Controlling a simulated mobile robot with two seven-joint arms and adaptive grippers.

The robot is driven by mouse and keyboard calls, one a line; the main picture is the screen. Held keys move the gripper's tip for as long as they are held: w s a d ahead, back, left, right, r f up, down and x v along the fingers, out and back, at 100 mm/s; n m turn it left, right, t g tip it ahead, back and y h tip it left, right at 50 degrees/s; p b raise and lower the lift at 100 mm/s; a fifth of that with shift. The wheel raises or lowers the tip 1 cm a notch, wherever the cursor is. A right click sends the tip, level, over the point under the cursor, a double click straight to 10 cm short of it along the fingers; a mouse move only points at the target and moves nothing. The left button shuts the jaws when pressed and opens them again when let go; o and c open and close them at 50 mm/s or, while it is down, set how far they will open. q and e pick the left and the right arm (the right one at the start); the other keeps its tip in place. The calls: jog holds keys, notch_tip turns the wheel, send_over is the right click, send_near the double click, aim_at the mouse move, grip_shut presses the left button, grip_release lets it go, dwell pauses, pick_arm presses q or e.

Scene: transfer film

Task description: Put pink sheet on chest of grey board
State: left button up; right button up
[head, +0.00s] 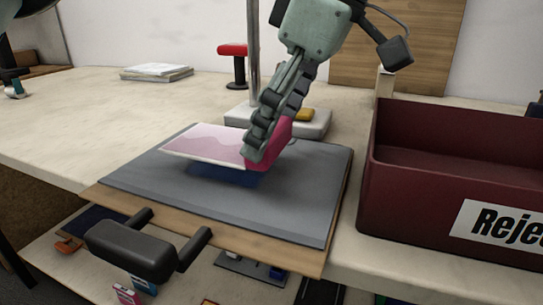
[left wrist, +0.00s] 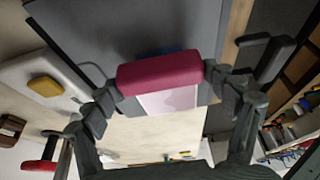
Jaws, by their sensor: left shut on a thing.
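A pale pink sheet (head: 205,142) with a thick magenta grip edge (head: 283,135) is held by my left gripper (head: 262,152). In the left wrist view, the magenta edge (left wrist: 158,75) lies between the two fingers (left wrist: 165,85), with the pink sheet (left wrist: 168,102) beside it. The grey board (head: 130,182) lies flat on a wooden base at the table's front. A dark blue patch (head: 225,175) shows on it below the sheet, partly hidden. The sheet appears slightly raised over the board; I cannot tell if any edge touches. My right gripper is not in view.
A dark red bin (head: 440,185) labelled "Reject" stands right of the board. A dark grey handle (head: 130,250) sits at the board's front. Behind are a white stand base (head: 235,119) with a pole, a yellow block (head: 304,114), a red-topped post (head: 233,50) and stacked papers (head: 157,71).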

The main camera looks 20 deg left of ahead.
pick_arm(q)
jog(key=shift+f+b, duration=0.35)
jog(key=shift+f, duration=1.35)
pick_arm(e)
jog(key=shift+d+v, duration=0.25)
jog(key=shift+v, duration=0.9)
pick_arm(q)
jog(key=shift+f, duration=0.1)
jog(key=o, duration=0.9)
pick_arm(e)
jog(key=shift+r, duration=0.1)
pick_arm(q)
jog(key=shift+r, duration=0.3)
jog(key=shift+p+v, duration=1.65)
jog(key=shift+v, duration=4.15)
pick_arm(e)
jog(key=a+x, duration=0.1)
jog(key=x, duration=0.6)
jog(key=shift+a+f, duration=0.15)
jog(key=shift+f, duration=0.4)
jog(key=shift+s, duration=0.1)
